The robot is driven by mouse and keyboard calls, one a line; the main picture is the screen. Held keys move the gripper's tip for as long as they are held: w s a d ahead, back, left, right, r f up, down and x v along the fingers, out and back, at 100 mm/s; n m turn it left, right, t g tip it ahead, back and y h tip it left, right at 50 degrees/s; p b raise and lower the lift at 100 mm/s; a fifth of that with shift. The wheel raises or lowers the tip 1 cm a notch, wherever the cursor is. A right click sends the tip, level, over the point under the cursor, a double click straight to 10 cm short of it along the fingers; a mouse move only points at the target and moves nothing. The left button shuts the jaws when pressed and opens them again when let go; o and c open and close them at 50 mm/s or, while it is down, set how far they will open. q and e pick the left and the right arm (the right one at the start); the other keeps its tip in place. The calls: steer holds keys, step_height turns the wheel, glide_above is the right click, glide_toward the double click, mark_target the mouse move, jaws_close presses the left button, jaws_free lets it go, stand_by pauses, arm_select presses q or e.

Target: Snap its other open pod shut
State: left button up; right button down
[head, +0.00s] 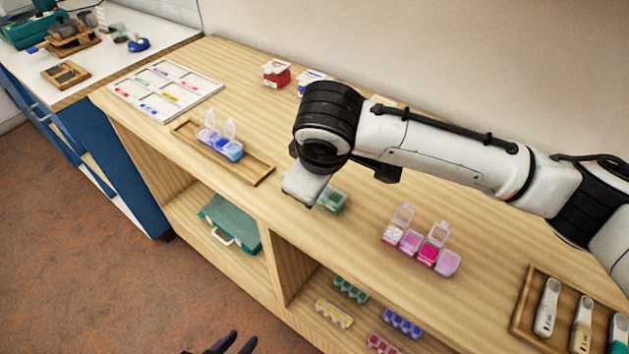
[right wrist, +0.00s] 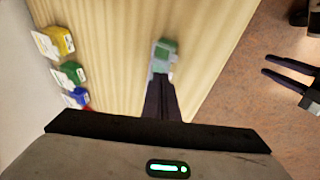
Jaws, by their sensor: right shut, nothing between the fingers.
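A green pod strip (head: 333,199) lies on the bench top, partly hidden behind my right gripper's white body. It also shows in the right wrist view (right wrist: 165,48), just beyond my right gripper's (right wrist: 160,78) fingertips. Those fingers are shut with nothing between them; I cannot tell whether they touch the strip. Its lids are too hidden and blurred to tell open from shut. A blue pod strip (head: 228,149) in a wooden tray (head: 258,171) has two lids standing up. A pink pod strip (head: 428,251) also has two raised lids. My left gripper (head: 232,344) is open and empty, low in front.
A white sectioned board (head: 208,88) lies at the bench's left. A red box (head: 276,73) and other boxes stand along the wall. A tool tray (head: 522,318) is at the right. More strips (head: 334,313) and a green case (head: 230,222) sit on shelves below.

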steer(key=w+r+v, duration=0.1)
steer(key=w+v, duration=0.1)
steer(key=v, duration=1.1)
steer(key=shift+s+r+p, duration=0.15)
steer(key=shift+r+p, duration=0.1)
steer(key=shift+p, duration=0.2)
